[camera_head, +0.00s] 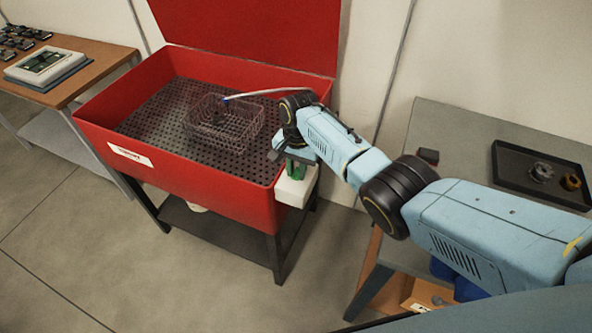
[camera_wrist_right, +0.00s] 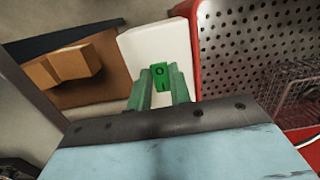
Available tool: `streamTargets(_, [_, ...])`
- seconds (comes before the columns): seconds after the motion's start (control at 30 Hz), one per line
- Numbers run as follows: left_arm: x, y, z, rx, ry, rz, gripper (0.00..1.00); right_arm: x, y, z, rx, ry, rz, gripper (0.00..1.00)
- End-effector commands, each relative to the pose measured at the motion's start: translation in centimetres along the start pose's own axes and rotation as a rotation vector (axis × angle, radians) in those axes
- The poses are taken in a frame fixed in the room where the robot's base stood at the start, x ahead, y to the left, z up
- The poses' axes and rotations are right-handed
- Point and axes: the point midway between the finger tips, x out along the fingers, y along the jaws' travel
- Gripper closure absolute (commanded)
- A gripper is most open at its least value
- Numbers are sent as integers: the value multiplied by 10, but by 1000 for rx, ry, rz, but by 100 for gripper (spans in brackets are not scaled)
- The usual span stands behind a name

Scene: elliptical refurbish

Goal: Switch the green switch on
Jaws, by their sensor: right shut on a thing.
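The green switch (camera_wrist_right: 160,74) sits on a white box (camera_wrist_right: 150,45) fixed to the side of the red parts washer. The white box also shows in the head view (camera_head: 294,191), at the washer's right front corner. My right gripper (camera_wrist_right: 161,86) is shut on the switch, with a finger on each side of it. In the head view my right gripper (camera_head: 294,170) reaches down onto the top of the white box and largely hides the switch. A round mark shows on the switch face in the wrist view. My left gripper is not in view.
The red washer (camera_head: 190,185) holds a wire basket (camera_head: 222,125) on a perforated floor, near a thin hose. At right, a grey table (camera_head: 455,130) carries a black tray (camera_head: 520,180) with small parts. A wooden bench (camera_head: 75,85) stands at left. Floor in front is clear.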

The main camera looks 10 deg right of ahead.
Motion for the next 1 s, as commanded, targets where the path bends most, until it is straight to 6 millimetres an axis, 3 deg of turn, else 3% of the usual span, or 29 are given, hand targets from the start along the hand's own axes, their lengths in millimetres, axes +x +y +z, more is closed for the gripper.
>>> streamTargets(0.33, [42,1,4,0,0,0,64,2,0,-7,3,-195,0,100])
streamTargets(0.8, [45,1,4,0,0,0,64,-2,0,-6,-1,-225,0,100])
streamTargets(0.83, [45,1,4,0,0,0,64,-2,0,-6,0,-225,0,76])
streamTargets(1.0, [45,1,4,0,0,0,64,-2,0,-6,0,-225,0,58])
